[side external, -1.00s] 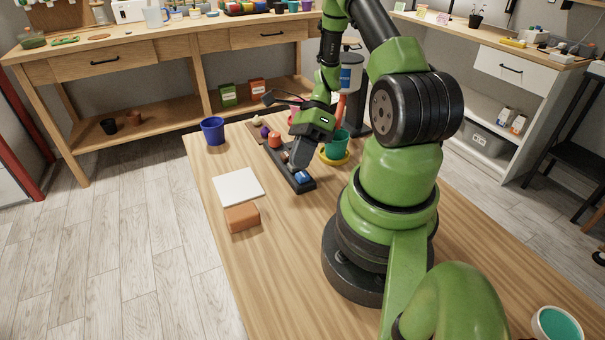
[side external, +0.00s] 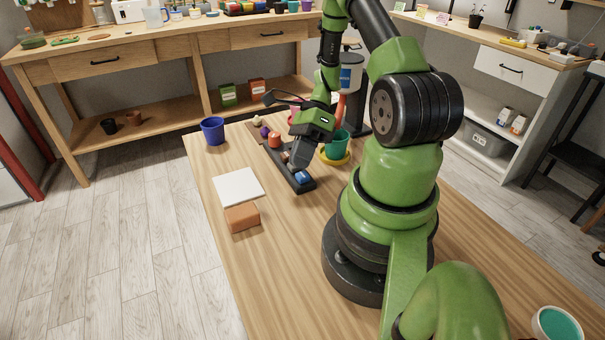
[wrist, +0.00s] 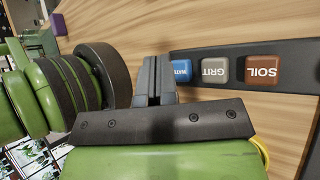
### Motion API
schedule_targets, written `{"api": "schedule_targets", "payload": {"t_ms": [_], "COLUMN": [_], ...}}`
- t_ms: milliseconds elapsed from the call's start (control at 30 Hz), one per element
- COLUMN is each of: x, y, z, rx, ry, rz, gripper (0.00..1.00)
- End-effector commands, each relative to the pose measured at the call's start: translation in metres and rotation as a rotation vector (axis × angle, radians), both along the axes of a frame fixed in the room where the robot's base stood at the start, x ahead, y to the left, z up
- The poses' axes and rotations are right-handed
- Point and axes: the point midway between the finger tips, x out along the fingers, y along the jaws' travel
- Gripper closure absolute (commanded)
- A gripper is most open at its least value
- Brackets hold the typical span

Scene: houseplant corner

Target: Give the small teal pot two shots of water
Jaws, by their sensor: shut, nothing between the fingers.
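The teal pot (side external: 338,146) stands upright on a yellow saucer (side external: 336,161), partly hidden behind my gripper and arm. A dark strip (side external: 307,188) on the table carries a blue button (side external: 302,176), a grey one and a red-brown one. In the wrist view the blue button (wrist: 181,69) is partly covered by my fingers, beside the grey GRIT button (wrist: 214,66) and brown SOIL button (wrist: 262,68). My gripper (wrist: 155,68) is shut and empty, pointing down at the blue end of the strip. I cannot tell whether the fingertips touch the button.
A blue pot (side external: 213,131), a white square (side external: 238,187) and an orange block (side external: 242,218) lie left of the strip. A hopper (side external: 350,76) stands behind the teal pot. The front table is largely clear.

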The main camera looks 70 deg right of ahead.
Motion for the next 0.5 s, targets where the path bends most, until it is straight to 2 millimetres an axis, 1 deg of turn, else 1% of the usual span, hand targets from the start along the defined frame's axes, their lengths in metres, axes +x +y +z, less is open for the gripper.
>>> {"api": "schedule_targets", "payload": {"t_ms": [300,500], "x": [-0.0001,0.0], "y": [0.0002,0.0], "z": [-0.0084,-0.0085], "rx": [0.001,0.0], "ry": [0.0,0.0], "rz": [0.001,0.0], "gripper": [1.0,1.0]}}
